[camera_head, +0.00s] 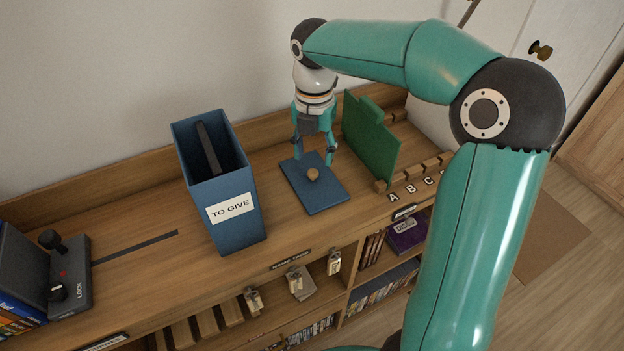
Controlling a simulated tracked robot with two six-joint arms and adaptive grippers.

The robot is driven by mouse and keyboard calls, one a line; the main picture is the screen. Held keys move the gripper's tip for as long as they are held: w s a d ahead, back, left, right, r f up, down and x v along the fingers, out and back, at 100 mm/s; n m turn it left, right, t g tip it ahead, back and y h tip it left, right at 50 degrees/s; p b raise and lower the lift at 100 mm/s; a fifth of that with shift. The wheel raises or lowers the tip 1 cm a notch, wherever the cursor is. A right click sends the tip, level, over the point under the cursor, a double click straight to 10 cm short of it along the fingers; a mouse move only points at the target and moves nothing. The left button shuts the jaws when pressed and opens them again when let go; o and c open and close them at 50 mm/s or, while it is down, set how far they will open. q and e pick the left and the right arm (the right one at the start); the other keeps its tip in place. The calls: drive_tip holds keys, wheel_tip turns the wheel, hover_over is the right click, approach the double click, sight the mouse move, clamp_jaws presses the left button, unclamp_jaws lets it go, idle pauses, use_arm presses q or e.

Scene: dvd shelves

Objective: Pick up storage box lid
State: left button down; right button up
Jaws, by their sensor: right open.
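The storage box lid (326,196) is a flat blue panel with a round wooden knob (313,174). It lies on the wooden shelf top, right of the blue box. The tall blue storage box (214,184) stands upright, labelled "TO GIVE", with its top open and a dark item inside. My right gripper (314,160) points down above the back part of the lid, just behind the knob. Its fingers are apart and nothing shows between them. I cannot tell whether the fingertips touch the lid. My left gripper is not in view.
A green divider (371,137) stands close to the right of the gripper. Letter slots "A B C" (408,190) are beyond it. A dark lock device (70,275) and several cases stand at far left. The shelf top left of the box is mostly clear.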

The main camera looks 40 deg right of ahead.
sight(313, 171)
wheel_tip(313, 171, down, 5)
drive_tip(key=shift+a+f, duration=0.1)
drive_tip(key=shift+a, duration=0.05)
clamp_jaws()
idle(0.4)
